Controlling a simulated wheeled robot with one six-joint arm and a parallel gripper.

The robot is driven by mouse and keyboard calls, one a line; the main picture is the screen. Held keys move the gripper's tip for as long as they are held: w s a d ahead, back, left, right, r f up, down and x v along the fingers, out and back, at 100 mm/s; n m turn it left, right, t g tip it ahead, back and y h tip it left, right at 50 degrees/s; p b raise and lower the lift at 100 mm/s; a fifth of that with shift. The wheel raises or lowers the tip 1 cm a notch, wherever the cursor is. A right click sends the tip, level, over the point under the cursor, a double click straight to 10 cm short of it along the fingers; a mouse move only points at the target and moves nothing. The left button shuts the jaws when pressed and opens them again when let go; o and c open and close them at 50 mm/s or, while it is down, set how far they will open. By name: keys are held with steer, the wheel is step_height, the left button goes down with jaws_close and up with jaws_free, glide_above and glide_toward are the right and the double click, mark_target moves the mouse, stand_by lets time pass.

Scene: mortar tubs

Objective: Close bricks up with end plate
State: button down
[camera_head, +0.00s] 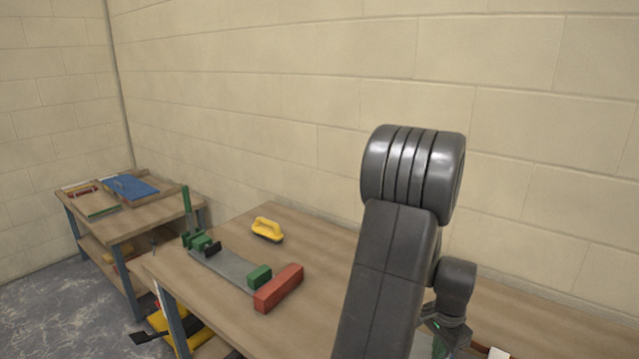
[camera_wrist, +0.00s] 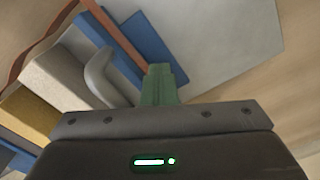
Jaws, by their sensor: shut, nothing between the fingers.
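On the wooden bench in the head view lies a grey rail (camera_head: 226,268). A green clamp with an upright lever (camera_head: 197,240) and a small dark part stands at its far end. A small green block (camera_head: 259,277) is at its near end, beside a long red brick (camera_head: 279,288). I cannot tell which part is the end plate. My gripper shows in the wrist view with its green fingers (camera_wrist: 160,72) together and nothing between them. In the head view it is mostly hidden behind my arm, at the lower right, apart from the rail and brick.
A yellow-handled float (camera_head: 267,229) lies behind the rail. A second bench (camera_head: 150,215) at the left holds a blue item (camera_head: 132,187) and flat things. The wrist view shows a pale sheet (camera_wrist: 225,45), a blue strip (camera_wrist: 152,48) and a grey handle (camera_wrist: 98,78) near my fingers.

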steer(key=shift+s+d, duration=0.7)
steer(key=shift+d, duration=0.25)
steer(key=shift+s+d, duration=0.75)
steer(key=shift+d, duration=0.2)
steer(key=shift+s+d, duration=0.7)
steer(key=shift+d, duration=0.25)
steer(key=shift+s+d, duration=0.1)
steer(key=shift+s+d, duration=0.75)
steer(key=shift+d, duration=0.25)
steer(key=shift+s+d, duration=0.75)
steer(key=shift+d, duration=0.25)
steer(key=shift+s+d, duration=0.75)
steer(key=shift+d, duration=0.25)
step_height(320, 180, up, 10)
steer(key=w+a+p, duration=0.1)
steer(key=a+p, duration=0.1)
steer(key=p, duration=0.4)
steer(key=shift+w+p, duration=0.3)
steer(key=shift+p, duration=0.1)
steer(key=f+b, duration=0.2)
steer(key=f, duration=0.1)
steer(key=s+d+f+b, duration=0.1)
steer(key=f+b, duration=0.1)
steer(key=f, duration=0.1)
steer(key=d+f+b, duration=0.1)
steer(key=f+b, duration=0.1)
steer(key=f, duration=0.2)
steer(key=shift+s+b, duration=0.25)
steer(key=shift+b, duration=0.15)
steer(key=shift+r, duration=0.1)
